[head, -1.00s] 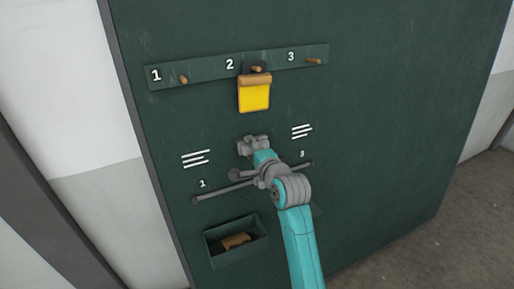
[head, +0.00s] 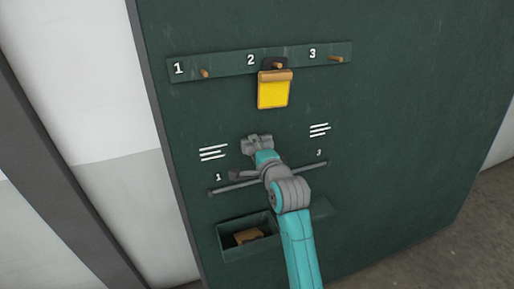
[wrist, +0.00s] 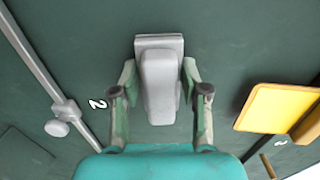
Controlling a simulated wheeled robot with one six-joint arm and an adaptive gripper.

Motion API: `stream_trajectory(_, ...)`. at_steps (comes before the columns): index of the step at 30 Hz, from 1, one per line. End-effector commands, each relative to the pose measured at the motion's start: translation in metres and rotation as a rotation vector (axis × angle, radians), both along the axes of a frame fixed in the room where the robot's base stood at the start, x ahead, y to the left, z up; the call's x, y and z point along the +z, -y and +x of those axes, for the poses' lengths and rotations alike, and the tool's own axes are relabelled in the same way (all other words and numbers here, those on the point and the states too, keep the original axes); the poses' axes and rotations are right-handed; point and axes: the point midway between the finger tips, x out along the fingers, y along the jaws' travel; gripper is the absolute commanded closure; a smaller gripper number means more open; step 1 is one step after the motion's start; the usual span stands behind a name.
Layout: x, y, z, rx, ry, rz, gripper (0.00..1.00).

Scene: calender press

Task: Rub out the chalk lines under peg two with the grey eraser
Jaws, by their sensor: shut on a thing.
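My gripper (head: 257,143) is shut on the grey eraser (wrist: 160,50), its fingers on either side of it in the wrist view. The eraser's far face is at the dark green board (wrist: 230,40); I cannot tell for certain whether it touches. Peg two (head: 278,65) is above, with a yellow piece (head: 273,92) hanging from it. No chalk lines show around the eraser in the wrist view; the area directly behind it is hidden. Chalk lines show on the left (head: 213,152) above the small 1, and on the right (head: 320,129) above the small 3.
A grey rail (head: 230,187) with a knob crosses the board below the chalk lines. An open dark green bin (head: 232,252) holding a tan block (head: 249,235) is lower left. Peg one (head: 205,73) and peg three (head: 336,58) are bare.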

Motion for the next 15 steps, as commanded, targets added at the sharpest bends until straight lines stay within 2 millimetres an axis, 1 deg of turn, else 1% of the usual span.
stream_trajectory(5, 0.001, 0.003, -0.007, 0.0, 0.0, 0.0, 0.93)
stream_trajectory(15, 0.005, 0.012, -0.034, -0.001, 0.0, 0.0, 0.93)
